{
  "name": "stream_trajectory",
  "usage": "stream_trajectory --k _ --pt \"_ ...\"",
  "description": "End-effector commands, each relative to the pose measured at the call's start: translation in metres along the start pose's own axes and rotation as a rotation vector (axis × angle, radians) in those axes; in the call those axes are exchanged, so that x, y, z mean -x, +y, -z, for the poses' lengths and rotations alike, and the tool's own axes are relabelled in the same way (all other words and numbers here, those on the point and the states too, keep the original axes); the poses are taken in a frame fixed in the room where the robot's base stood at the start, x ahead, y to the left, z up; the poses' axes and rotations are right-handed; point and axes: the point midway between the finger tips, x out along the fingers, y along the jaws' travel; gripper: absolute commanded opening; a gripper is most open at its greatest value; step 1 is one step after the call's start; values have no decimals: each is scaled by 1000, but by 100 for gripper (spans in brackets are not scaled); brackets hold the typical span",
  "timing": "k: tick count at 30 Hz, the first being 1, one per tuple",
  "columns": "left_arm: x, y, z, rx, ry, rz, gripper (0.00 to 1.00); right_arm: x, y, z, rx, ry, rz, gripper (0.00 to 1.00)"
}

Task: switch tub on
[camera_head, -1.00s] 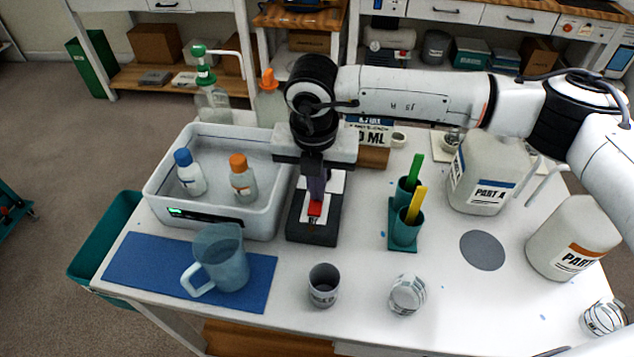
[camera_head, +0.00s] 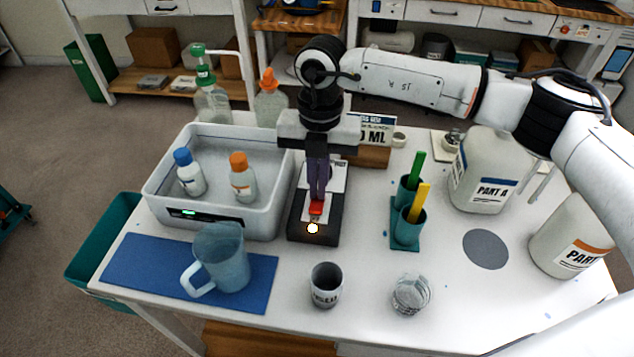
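The white tub (camera_head: 269,217) stands at the left of the table, with a blue-capped bottle (camera_head: 189,174) and an orange-capped bottle (camera_head: 242,178) inside. A small green light shows on its dark front panel (camera_head: 205,217). A black switch box (camera_head: 325,236) sits right of the tub, with a red switch (camera_head: 316,208) on its top. A bright white-orange lamp (camera_head: 313,228) glows in front of the red switch. My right gripper (camera_head: 317,198) points down, its dark purple fingers together, with the tips at the red switch; they partly hide it. Exact contact is unclear. My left gripper is out of view.
A pitcher (camera_head: 222,262) stands on a blue mat (camera_head: 135,262). A grey cup (camera_head: 326,286), a clear cup (camera_head: 411,294) and a green holder with sticks (camera_head: 408,226) stand nearby. Large jugs (camera_head: 484,172) are at the right. Bottles (camera_head: 270,104) stand behind the tub.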

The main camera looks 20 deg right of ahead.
Motion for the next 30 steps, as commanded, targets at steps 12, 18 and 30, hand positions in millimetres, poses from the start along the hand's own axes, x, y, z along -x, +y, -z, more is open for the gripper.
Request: stream_trajectory --k 12,18,30 --pt "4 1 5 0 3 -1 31 -7 -3 19 0 14 15 0" --pt "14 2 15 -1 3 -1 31 18 -1 17 0 2 8 0" --pt "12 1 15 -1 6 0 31 107 1 10 -6 -22 -2 0"
